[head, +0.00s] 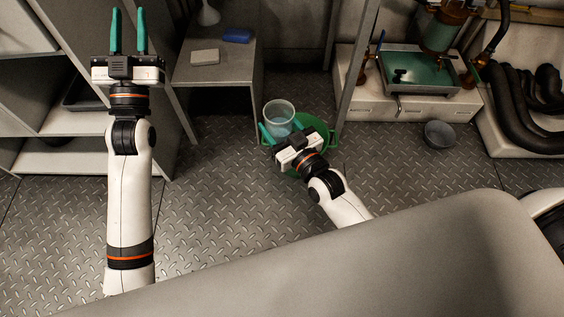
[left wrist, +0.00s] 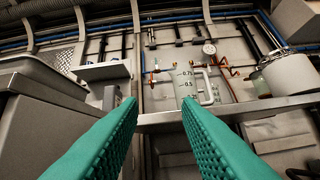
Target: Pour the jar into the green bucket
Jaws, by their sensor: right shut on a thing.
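The clear jar (head: 279,114) holds pale bluish contents and looks near upright, with its open rim facing up. My right gripper (head: 282,131) is shut on the jar, with one green finger on each side of it. The green bucket (head: 328,138) stands on the floor, partly hidden behind the right gripper and the jar. The jar overlaps the bucket's left side in the head view; I cannot tell its height above it. My left gripper (head: 128,32) is open and empty at the upper left, and its spread fingers also show in the left wrist view (left wrist: 160,112).
A small grey table (head: 228,72) carries a blue block (head: 237,35) and a pale block (head: 205,57). A dark bowl (head: 440,135) sits on the floor at right. A grey post rises behind the bucket. A graduated jug (left wrist: 188,84) shows in the left wrist view.

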